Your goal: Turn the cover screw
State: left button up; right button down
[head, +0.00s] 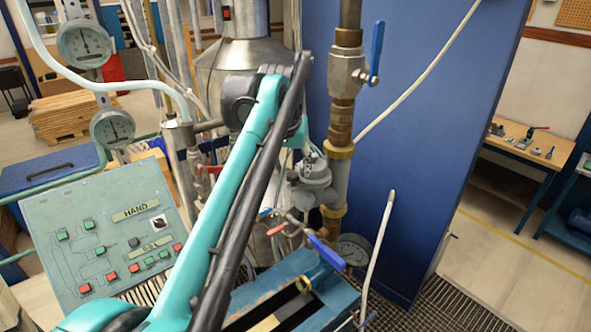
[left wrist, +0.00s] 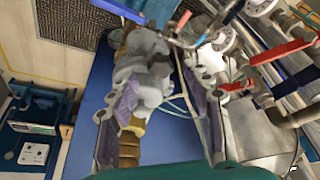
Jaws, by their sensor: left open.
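The grey meter (head: 318,182) sits on the vertical pipe line, just right of my left arm in the head view. It also fills the upper middle of the left wrist view (left wrist: 150,72). A small raised part (head: 313,152) shows on its cover, but I cannot tell for sure that it is the cover screw. My left gripper (left wrist: 158,88) is open, with its purple-padded fingers apart on either side of the meter's image. I cannot tell whether they touch it. In the head view, my teal arm largely hides this gripper. My right gripper is in neither view.
A blue-handled valve (head: 376,48) stands above the meter and another blue handle (head: 327,252) below it. A pressure gauge (head: 354,250) is close by. A control panel (head: 105,235) stands at left.

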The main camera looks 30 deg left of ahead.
pick_arm(q)
jog(key=shift+x, duration=1.05)
grip_shut()
jog(key=shift+a+r+m+h+p, duration=0.15)
jog(key=shift+m+h+p, duration=0.4)
jog(key=shift+m, duration=0.65)
jog(key=shift+m+h+p, duration=0.3)
jog(key=shift+m+h, duration=0.05)
jog(key=shift+m, duration=0.85)
grip_release()
